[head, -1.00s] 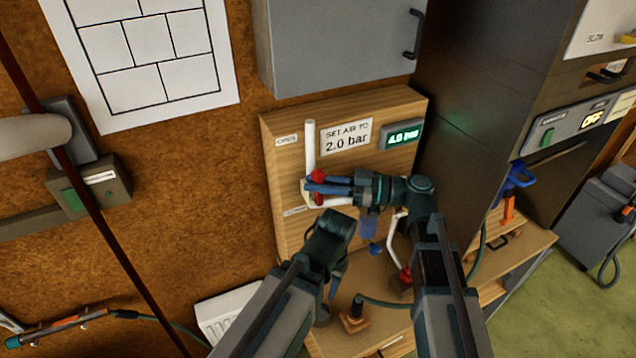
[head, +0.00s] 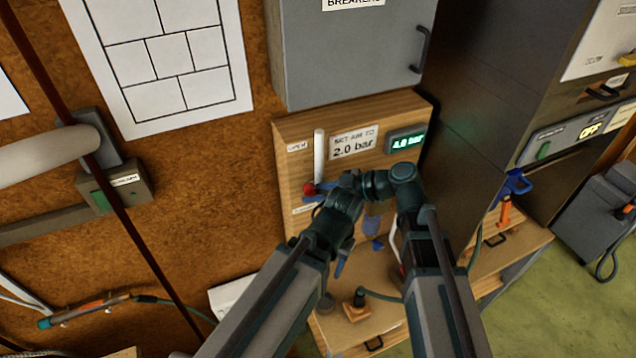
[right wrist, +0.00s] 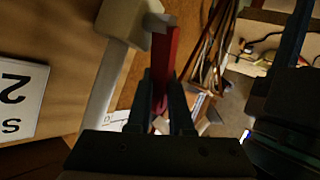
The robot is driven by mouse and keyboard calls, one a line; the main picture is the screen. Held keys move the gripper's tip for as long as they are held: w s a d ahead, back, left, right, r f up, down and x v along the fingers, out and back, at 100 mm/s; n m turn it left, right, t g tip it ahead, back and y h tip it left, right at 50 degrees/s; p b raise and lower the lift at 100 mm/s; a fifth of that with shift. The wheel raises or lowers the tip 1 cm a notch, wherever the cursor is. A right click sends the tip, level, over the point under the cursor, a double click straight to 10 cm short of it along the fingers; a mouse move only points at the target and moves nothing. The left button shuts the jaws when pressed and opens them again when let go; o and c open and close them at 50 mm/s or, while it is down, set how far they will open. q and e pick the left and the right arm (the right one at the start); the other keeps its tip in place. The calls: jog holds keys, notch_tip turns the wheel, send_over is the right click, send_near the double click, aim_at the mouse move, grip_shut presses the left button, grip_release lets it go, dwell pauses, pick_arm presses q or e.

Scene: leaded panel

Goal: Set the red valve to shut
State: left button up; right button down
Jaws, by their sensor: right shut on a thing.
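The red valve handle (head: 309,189) is beside the white pipe (head: 319,155) on the wooden board. An "OPEN" label (head: 297,147) is above it, and another label (head: 302,210), too small to read, is below. My right gripper (head: 321,191) reaches in from the right, its blue fingers at the handle, partly hidden by my left arm. In the right wrist view, the red handle (right wrist: 166,55) runs down between the fingers of my right gripper (right wrist: 164,105), which is shut on it.
The board carries a "2.0 bar" sign (head: 354,142) and a display (head: 406,142) reading 4.0 bar. A grey cabinet (head: 350,50) is above, and a dark cabinet (head: 480,90) closes the right side. A wooden bench (head: 340,335) with fittings is below.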

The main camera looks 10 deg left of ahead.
jog(key=shift+s+a+f+h+p, duration=0.15)
jog(key=shift+a+f+h+p, duration=0.05)
jog(key=shift+h+p, duration=0.25)
dwell(0.3)
jog(key=c, duration=1.1)
grip_release()
jog(key=shift+d, duration=0.1)
jog(key=d, duration=0.8)
jog(key=s+d, duration=0.1)
jog(key=d, duration=0.3)
jog(key=shift+s+d+r, duration=0.1)
jog(key=shift+d+r, duration=0.15)
jog(key=shift+d, duration=0.15)
